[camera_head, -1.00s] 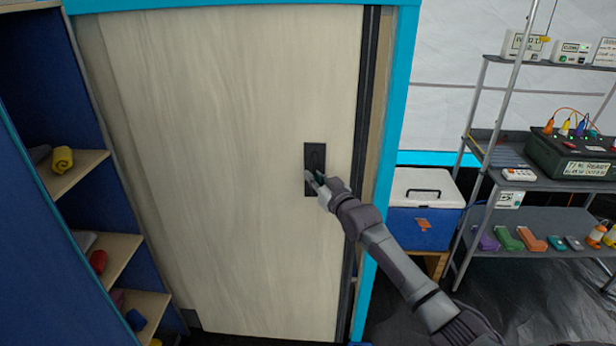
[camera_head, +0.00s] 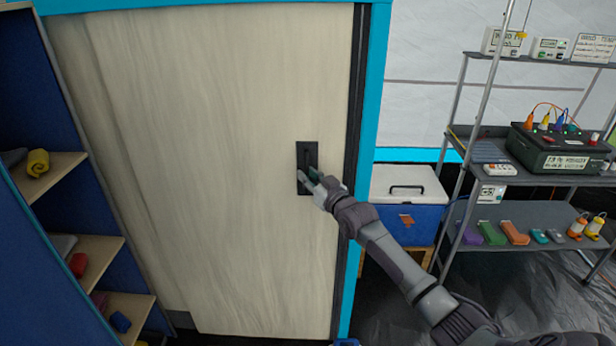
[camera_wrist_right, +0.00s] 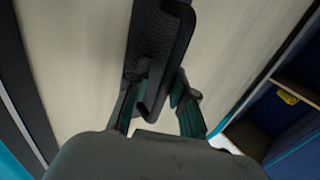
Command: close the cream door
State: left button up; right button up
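The cream door (camera_head: 215,150) is a tall sliding panel in a bright blue frame. Its right edge, with a black strip, is against the right side of the frame. A black handle (camera_head: 304,150) sits near that edge. My right gripper (camera_head: 313,181) is at the handle. In the right wrist view, the fingers of my right gripper (camera_wrist_right: 160,95) lie on either side of the dark handle bar (camera_wrist_right: 160,50) and appear to hold it. My left gripper is not in view.
A blue shelf unit (camera_head: 45,270) with small items stands at the left. A blue cooler with a white lid (camera_head: 407,190) stands right of the frame. A grey rack (camera_head: 540,220) with a dark box (camera_head: 560,145) and small items stands farther right.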

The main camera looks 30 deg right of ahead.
jog(key=shift+s+a, duration=0.1)
jog(key=shift+s, duration=0.3)
jog(key=s, duration=1.1)
